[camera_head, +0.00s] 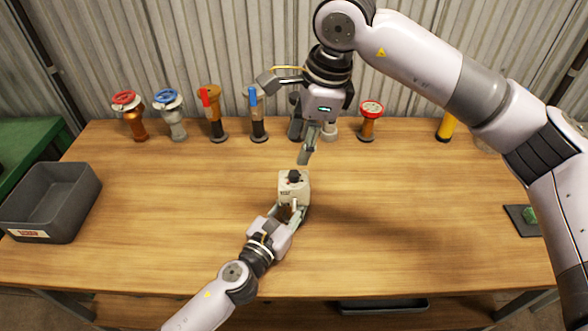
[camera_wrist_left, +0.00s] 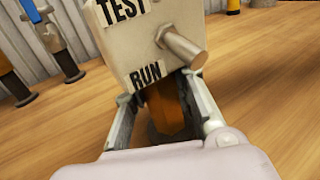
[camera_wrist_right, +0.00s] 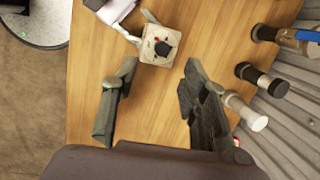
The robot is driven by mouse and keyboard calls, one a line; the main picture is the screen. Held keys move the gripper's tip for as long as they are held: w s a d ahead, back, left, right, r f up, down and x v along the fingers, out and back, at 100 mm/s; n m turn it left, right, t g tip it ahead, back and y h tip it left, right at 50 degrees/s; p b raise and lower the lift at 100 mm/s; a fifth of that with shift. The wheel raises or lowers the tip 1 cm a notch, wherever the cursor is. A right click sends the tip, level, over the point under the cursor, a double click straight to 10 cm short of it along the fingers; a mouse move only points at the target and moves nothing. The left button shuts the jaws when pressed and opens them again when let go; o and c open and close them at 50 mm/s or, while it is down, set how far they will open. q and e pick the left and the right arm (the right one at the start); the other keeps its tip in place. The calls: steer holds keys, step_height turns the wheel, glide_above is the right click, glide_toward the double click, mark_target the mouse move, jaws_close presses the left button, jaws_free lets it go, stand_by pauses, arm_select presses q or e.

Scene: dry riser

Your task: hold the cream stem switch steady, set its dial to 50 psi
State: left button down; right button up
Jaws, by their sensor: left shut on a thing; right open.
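The cream stem switch (camera_head: 293,186) stands near the middle of the table. In the left wrist view its cream box (camera_wrist_left: 150,40) shows TEST and RUN labels and a metal lever, above an orange-brown stem (camera_wrist_left: 168,108). My left gripper (camera_head: 289,213) is shut on that stem, below the box. The dark dial (camera_wrist_right: 162,47) shows on top of the box in the right wrist view, with a small red mark beside it. The dial's numbers are too small to read. My right gripper (camera_head: 307,148) is open and empty, above and behind the switch, apart from the dial.
Several valves line the back of the table, including red-wheel (camera_head: 127,98), blue-wheel (camera_head: 168,100), red-lever (camera_head: 210,97) and blue-lever (camera_head: 255,110) ones. A grey bin (camera_head: 52,202) stands at the left. A dark tray (camera_head: 522,220) with a green thing lies at the right. The table's middle is otherwise clear.

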mark_target(294, 173)
steer(key=f+n, duration=0.3)
steer(key=n, duration=0.3)
steer(key=w+a+f+n+g+h, duration=0.1)
steer(key=f+n, duration=0.2)
steer(key=n, duration=0.4)
steer(key=w+f+n+h, duration=0.1)
steer(key=f+n, duration=0.2)
steer(key=n, duration=0.4)
steer(key=shift+a+f, duration=0.1)
steer(key=shift+a, duration=0.25)
steer(key=shift+c, duration=0.2)
jaws_close()
